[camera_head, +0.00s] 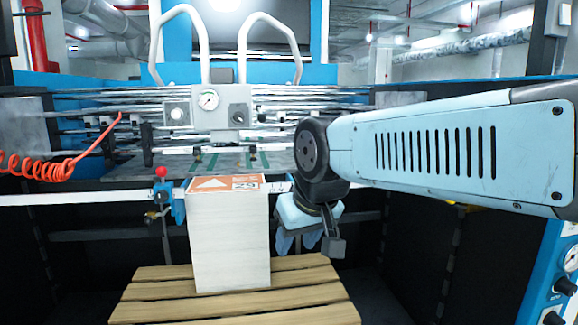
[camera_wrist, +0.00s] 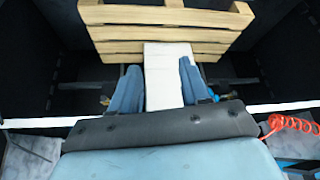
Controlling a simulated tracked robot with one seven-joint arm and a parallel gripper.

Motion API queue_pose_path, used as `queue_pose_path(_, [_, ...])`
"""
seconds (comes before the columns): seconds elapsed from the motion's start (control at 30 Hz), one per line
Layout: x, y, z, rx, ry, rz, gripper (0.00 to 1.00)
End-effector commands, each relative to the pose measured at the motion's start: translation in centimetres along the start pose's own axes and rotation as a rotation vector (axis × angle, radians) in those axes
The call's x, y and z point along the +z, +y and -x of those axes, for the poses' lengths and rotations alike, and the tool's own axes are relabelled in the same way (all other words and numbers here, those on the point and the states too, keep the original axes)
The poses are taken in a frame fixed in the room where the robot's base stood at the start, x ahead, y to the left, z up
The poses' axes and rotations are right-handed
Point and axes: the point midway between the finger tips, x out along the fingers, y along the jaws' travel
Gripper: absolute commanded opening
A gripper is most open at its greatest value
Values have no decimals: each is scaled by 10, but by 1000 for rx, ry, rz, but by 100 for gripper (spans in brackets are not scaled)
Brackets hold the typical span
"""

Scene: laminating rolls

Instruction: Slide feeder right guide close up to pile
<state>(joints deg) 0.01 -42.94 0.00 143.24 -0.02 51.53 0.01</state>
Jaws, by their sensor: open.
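The pile (camera_head: 230,240) is a tall white stack with an orange and white label on top, standing on a wooden pallet. My gripper (camera_head: 297,243) is open, with its blue fingers pointing down just right of the pile. In the wrist view my gripper (camera_wrist: 159,66) shows its two fingers apart, with the white pile (camera_wrist: 165,70) seen between and beyond them. The right guide is not clearly visible in the head view, where my gripper and wrist cover that part of the rail. A small blue and brass part (camera_wrist: 105,99) beside a finger in the wrist view may belong to it.
A white ruled rail (camera_head: 90,198) runs across behind the pile. The blue left guide (camera_head: 178,203), with a red-knobbed rod, sits at the pile's left. The pallet (camera_head: 150,295) lies below. An orange coiled hose (camera_head: 40,165) hangs at left. The feeder machinery (camera_head: 209,108) stands behind.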

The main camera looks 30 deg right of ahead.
Motion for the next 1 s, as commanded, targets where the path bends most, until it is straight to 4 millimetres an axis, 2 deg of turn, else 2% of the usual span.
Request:
queue_pose_path(0.07, [-4,3,-1,9,9,-6,54])
queue_pose_path(0.13, [-13,10,-3,32,33,-20,60])
queue_pose_path(0.17, [-19,16,-5,49,50,-30,60])
queue_pose_path(0.27, [-48,41,-13,120,132,-70,60])
queue_pose_path(0.5, [-136,115,-27,287,418,-123,60])
queue_pose_path(0.7, [-194,166,-35,319,637,-100,60])
queue_pose_path(0.83, [-220,190,-43,280,759,-68,60])
queue_pose_path(1.0, [-240,214,-56,161,884,-25,60])
